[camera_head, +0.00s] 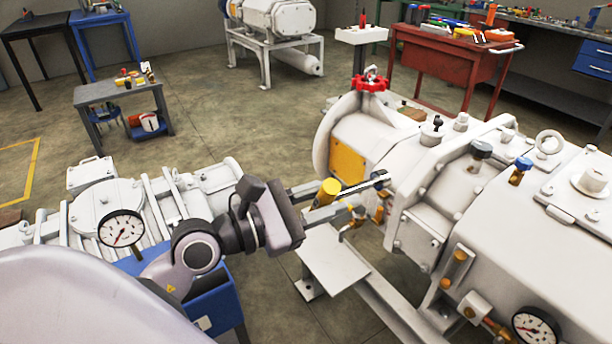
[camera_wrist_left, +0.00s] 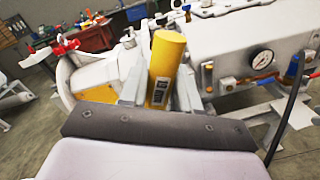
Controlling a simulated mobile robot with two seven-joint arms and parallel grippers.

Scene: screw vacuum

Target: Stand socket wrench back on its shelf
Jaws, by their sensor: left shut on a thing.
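The socket wrench (camera_head: 329,188) has a yellow cylindrical handle; a dark and metallic bar beside it points right, toward the big white machine, and seems to be its shaft. My left gripper (camera_head: 326,204) is shut around the yellow handle, in the air left of the machine. In the left wrist view the yellow handle (camera_wrist_left: 165,70) stands up between the two grey fingers (camera_wrist_left: 160,92), with a dark label facing me. The shaft is hidden there. A small white shelf (camera_head: 363,35) on a post stands behind the machine with a red-handled tool upright on it. My right gripper is out of view.
A flat white plate (camera_head: 335,258) lies below the gripper. A red tool cabinet (camera_head: 450,60) and grey table (camera_head: 118,95) stand farther back. Floor between is free.

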